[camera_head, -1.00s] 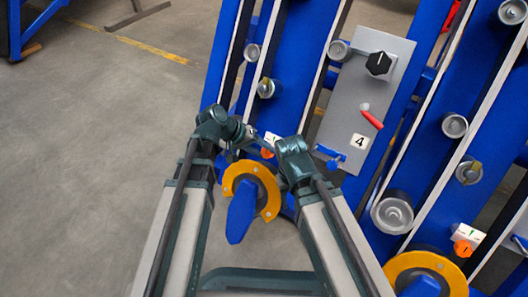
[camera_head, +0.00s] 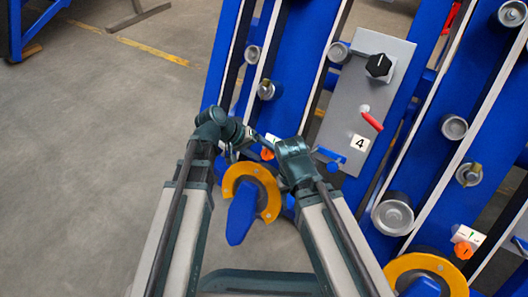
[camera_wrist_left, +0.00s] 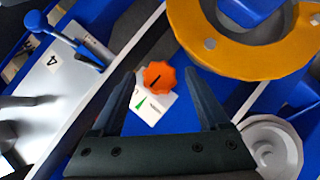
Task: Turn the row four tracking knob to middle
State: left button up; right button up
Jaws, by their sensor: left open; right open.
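An orange knob (camera_wrist_left: 158,77) with a dark pointer line sits on a white plate (camera_wrist_left: 152,104) with a green mark, beside the panel marked 4 (camera_wrist_left: 48,82). In the head view the orange knob (camera_head: 267,154) is small and partly hidden by my arms. My left gripper (camera_head: 262,142) is open. In the left wrist view its fingers (camera_wrist_left: 165,88) stand either side of the knob, with gaps; contact does not show. My right gripper (camera_head: 292,148) is low beside the panel, its fingers mostly hidden by its own wrist.
The grey panel (camera_head: 340,115) carries a black knob (camera_head: 379,65), a red lever (camera_head: 371,121) and a blue lever (camera_head: 329,153). A yellow ring (camera_head: 272,185) is just below the orange knob. Another orange knob (camera_head: 462,249) is at right. Open floor lies left.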

pick_arm(q)
jog(key=p+v, duration=1)
jog(key=v, duration=0.3)
jog(key=shift+a+r, duration=0.2)
jog(key=shift+s, duration=0.1)
jog(key=s+d+f+m+g+y+p, duration=0.1)
jog(key=s+d+f+m+y, duration=0.1)
jog(key=s+d+y, duration=0.3)
jog(key=s+d+f+m+g+y, duration=0.1)
jog(key=s+f+m+g+y, duration=0.1)
jog(key=s+y, duration=0.35)
notch_tip(320, 180, up, 38)
jog(key=s+h+p, duration=0.1)
jog(key=p, duration=3.7)
jog(key=shift+r+h, duration=0.2)
jog(key=shift+h, duration=0.15)
jog(key=shift+s, duration=0.1)
